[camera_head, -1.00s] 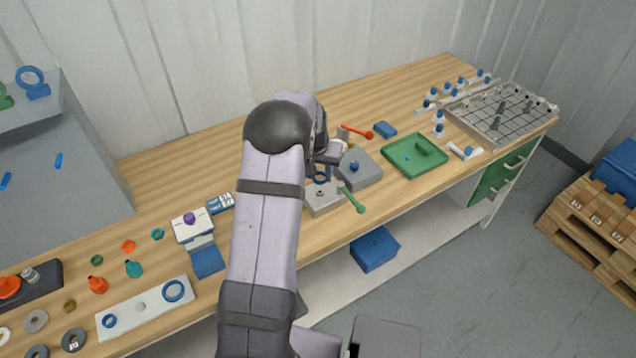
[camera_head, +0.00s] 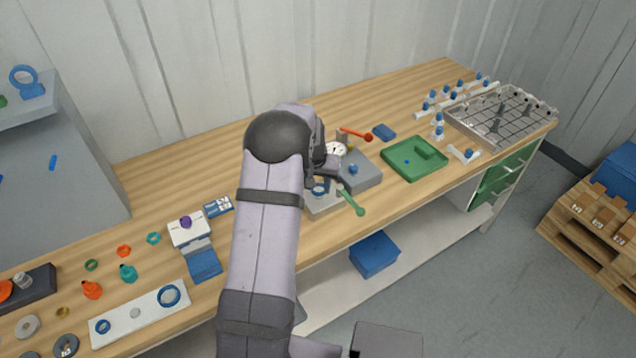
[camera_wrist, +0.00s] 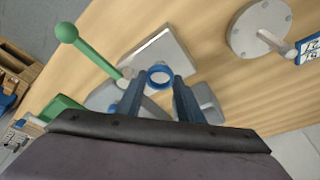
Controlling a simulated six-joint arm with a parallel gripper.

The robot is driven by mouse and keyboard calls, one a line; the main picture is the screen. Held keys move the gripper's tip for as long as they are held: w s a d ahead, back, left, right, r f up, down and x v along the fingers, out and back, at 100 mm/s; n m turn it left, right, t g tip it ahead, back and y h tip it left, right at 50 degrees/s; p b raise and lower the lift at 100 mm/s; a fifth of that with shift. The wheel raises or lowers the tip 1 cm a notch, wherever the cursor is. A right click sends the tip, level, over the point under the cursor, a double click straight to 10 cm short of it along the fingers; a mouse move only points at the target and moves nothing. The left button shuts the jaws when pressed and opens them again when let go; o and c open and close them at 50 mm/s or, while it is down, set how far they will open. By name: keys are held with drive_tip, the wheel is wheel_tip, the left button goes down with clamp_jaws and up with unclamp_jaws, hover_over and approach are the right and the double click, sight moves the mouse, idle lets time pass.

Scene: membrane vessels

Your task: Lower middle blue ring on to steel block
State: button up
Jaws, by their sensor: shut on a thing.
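The middle blue ring (camera_wrist: 159,76) is between the fingertips of my gripper (camera_wrist: 158,84), which is shut on it. In the head view the ring (camera_head: 319,191) shows just below my wrist, low over the steel block (camera_head: 322,206). In the wrist view the pale block (camera_wrist: 165,50) lies behind the ring. I cannot tell whether the ring touches it. My arm hides the block's left part in the head view.
A green-handled lever (camera_head: 350,200) sticks out at the block's front right. A grey block with a blue knob (camera_head: 353,169) and a dial gauge (camera_head: 336,149) stand close behind. A green tray (camera_head: 414,158) is to the right. A white strip (camera_head: 137,313) holds two other blue rings.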

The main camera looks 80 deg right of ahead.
drive_tip(key=shift+f+b, duration=0.6)
drive_tip(key=shift+f, duration=0.5)
drive_tip(key=o, duration=1.1)
drive_tip(key=shift+c, duration=0.2)
drive_tip(key=shift+r, duration=0.15)
drive_tip(key=b+v, duration=0.2)
drive_tip(key=v, duration=0.5)
drive_tip(key=shift+b, duration=0.35)
